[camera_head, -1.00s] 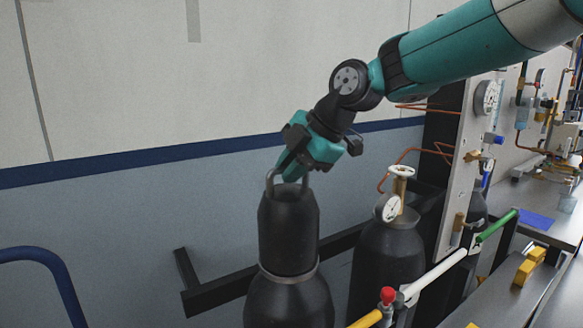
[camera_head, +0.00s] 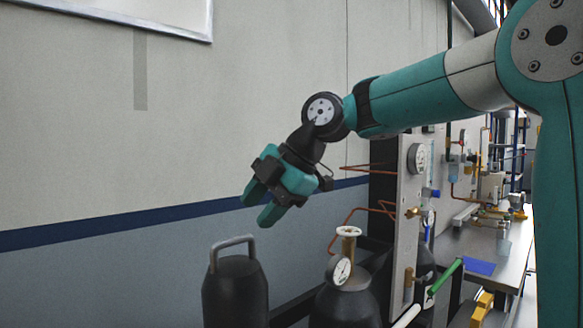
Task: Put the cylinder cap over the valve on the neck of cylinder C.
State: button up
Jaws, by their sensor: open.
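The dark cylinder cap (camera_head: 236,290) with its grey loop handle (camera_head: 233,245) stands upright at the lower left. The picture's lower edge cuts it off, so the cylinder under it and its seat are out of view. Any valve inside the cap is hidden. My gripper (camera_head: 258,207) is open and empty, apart from the handle, above it and slightly to its right. Its teal fingers point down and left. No letter on any cylinder can be read here.
Right of the cap, a dark cylinder (camera_head: 345,308) carries a brass valve with a pale handwheel (camera_head: 349,231) and a round gauge (camera_head: 340,269). Behind it stand a panel (camera_head: 402,215) with copper pipes and a bench (camera_head: 480,245). The wall area left of my gripper is clear.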

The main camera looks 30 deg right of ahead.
jog(key=p+v, duration=0.1)
jog(key=v, duration=0.8)
jog(key=shift+d+r+p, duration=0.15)
jog(key=shift+r+p, duration=0.05)
jog(key=shift+p, duration=0.2)
jog(key=shift+s, duration=0.1)
jog(key=s+a+f+m+g, duration=0.3)
jog(key=s+a+f+m, duration=0.5)
jog(key=a+f, duration=0.4)
jog(key=s+f+m+g+h, duration=0.1)
jog(key=s+f+m+g, duration=0.1)
jog(key=s+f+m, duration=0.4)
jog(key=s+f, duration=0.4)
jog(key=shift+s+a+m, duration=0.25)
jog(key=shift+s+m, duration=0.05)
jog(key=shift+s, duration=0.05)
